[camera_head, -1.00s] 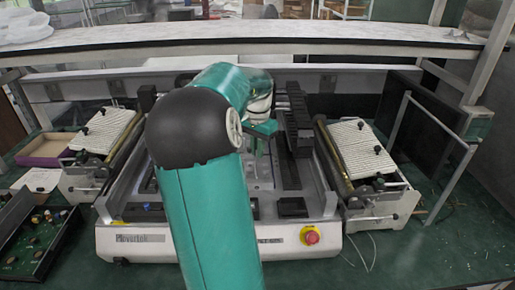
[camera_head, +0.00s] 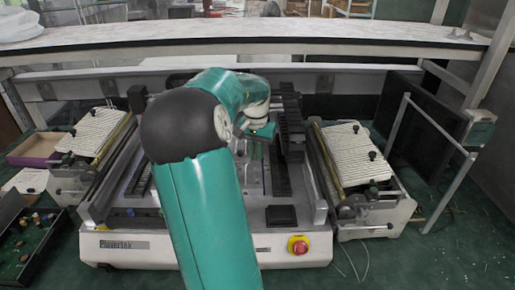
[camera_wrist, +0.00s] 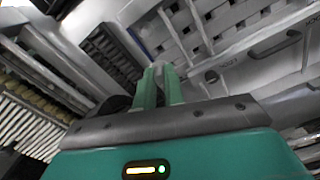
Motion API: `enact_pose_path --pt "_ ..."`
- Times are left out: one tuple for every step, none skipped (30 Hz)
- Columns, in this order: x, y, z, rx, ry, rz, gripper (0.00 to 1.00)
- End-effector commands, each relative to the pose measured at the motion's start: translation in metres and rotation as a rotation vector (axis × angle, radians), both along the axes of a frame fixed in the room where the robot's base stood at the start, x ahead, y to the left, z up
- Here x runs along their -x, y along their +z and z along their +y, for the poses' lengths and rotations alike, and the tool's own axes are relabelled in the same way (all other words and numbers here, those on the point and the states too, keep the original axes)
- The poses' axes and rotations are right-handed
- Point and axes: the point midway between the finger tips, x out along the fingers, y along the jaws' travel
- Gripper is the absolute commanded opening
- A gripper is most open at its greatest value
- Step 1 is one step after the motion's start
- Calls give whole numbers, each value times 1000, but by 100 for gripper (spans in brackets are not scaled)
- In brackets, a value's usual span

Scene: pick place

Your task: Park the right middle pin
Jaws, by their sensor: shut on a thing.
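My gripper (camera_head: 262,135) is over the middle of the white machine (camera_head: 180,248), just left of a dark upright rail (camera_head: 290,122). In the wrist view its two green fingers (camera_wrist: 159,82) are close together around a small pale piece (camera_wrist: 158,68). Most of that piece is hidden, so I cannot tell whether it is the pin. A ribbed plate (camera_head: 350,152) stands right of the machine with dark knobs on it, one of them near its right edge (camera_head: 372,155). The gripper is well apart from these knobs.
A second ribbed plate (camera_head: 95,131) with dark knobs stands on the left. A red stop button (camera_head: 298,244) is on the machine's front. A dark tray of small parts (camera_head: 25,240) lies at the lower left. A metal frame (camera_head: 440,125) and a dark panel (camera_head: 420,120) stand at the right.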

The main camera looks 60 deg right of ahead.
Motion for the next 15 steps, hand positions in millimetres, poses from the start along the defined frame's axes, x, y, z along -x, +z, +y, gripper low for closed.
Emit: enact_pose_path --pt "0 -3 0 -1 0 1 0" --pt "0 -5 0 -1 0 1 0" --pt "0 -7 -1 -1 0 1 0" --pt "1 -9 -1 -2 0 1 0" --pt "1 -10 -1 -2 0 1 0" --pt "1 -13 -2 -2 0 1 0" --pt "1 -14 -2 -2 -1 1 0" --pt "1 -16 -2 -2 -1 1 0" --pt "1 -18 -3 -2 -1 1 0" --pt "1 -20 -3 -2 -2 1 0" --pt "1 -21 -3 -2 -2 1 0" --pt "2 -23 -3 -2 -2 1 0" --pt "2 -25 -3 -2 -2 1 0" --pt "2 -27 -4 -2 -2 1 0" --pt "2 -29 -4 -2 -2 1 0"
